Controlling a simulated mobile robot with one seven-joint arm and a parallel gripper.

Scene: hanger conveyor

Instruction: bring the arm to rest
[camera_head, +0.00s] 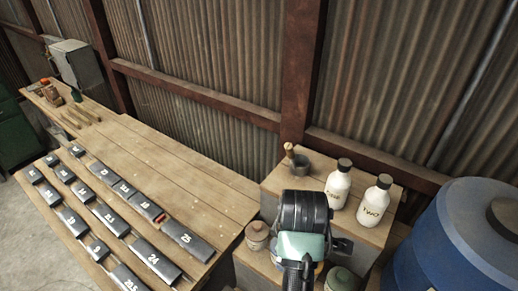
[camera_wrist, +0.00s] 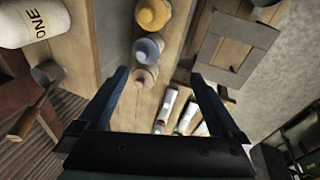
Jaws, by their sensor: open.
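My gripper (camera_wrist: 159,73) is open and empty in the wrist view. Its two dark fingers stand wide apart, with a wooden shelf and small jars beyond them. In the head view my black arm (camera_head: 304,212) is at the lower middle, in front of wooden crates. The gripper's fingertips cannot be made out there.
A blue barrel (camera_head: 455,245) is at right. The workbench (camera_head: 165,160) at left holds numbered grey blocks (camera_head: 155,259); its back half is mostly clear.

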